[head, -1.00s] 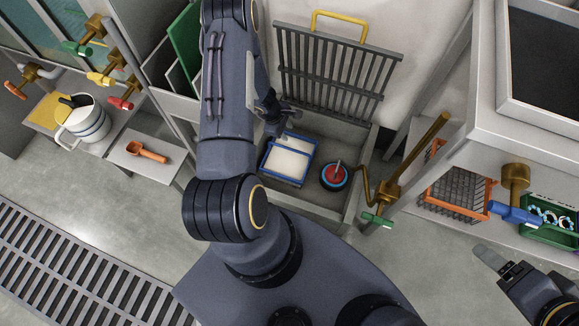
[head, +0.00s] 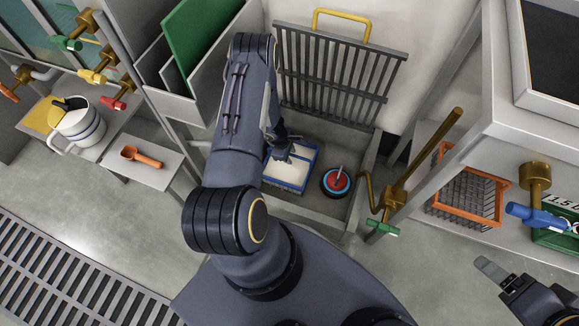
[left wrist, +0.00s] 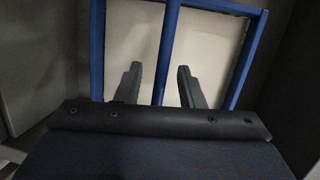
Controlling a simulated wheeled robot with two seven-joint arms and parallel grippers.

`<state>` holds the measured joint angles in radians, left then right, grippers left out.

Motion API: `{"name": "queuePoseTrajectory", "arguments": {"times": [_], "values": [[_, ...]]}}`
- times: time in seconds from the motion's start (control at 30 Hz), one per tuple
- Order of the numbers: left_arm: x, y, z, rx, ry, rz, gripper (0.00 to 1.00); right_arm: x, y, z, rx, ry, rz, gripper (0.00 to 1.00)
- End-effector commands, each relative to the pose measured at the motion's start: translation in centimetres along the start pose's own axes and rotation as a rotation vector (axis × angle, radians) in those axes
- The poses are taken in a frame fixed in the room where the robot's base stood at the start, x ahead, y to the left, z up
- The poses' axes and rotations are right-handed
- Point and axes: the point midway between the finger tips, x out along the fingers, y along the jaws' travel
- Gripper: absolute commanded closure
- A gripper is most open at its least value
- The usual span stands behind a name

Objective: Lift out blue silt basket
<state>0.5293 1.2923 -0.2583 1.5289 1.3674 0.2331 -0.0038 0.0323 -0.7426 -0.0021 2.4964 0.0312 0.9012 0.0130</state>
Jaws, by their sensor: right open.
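The blue silt basket (head: 289,185) sits in the grey floor pit, with pale silt inside and a blue bar across its middle. My left gripper (head: 284,148) reaches down over the basket's far part. In the left wrist view the basket's blue rim (left wrist: 97,50) frames the pale silt. There the left gripper's two fingers (left wrist: 160,85) are apart, one on each side of the blue middle bar; whether they touch it I cannot tell. My right gripper (head: 490,270) is at the lower right, away from the basket, and open.
A red and blue round object (head: 336,183) sits in the pit right of the basket. The dark grate (head: 340,75) with a yellow handle stands upright behind. A brass valve pipe (head: 425,160) rises at the pit's right. An orange basket (head: 470,197) lies further right.

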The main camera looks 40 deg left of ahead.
Motion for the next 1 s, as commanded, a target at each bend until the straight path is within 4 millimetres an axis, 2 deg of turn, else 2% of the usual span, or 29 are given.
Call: {"name": "queuePoseTrajectory", "arguments": {"times": [0.03, 0.3, 1.0], "values": [[-0.04, -0.01, 0.0, 0.0, 0.0, 0.0, 0.65, -0.03, -0.01, -0.02, 0.0, 0.0, 0.0, 0.27], [-0.06, -0.01, 0.0, 0.0, 0.0, 0.0, 1.0, -0.03, -0.01, -0.01, 0.0, 0.0, 0.0, 0.27], [-0.05, -0.05, 0.04, 0.0, -0.001, -0.001, 1.0, -0.03, -0.01, -0.01, 0.0, 0.0, 0.0, 0.27]]}}
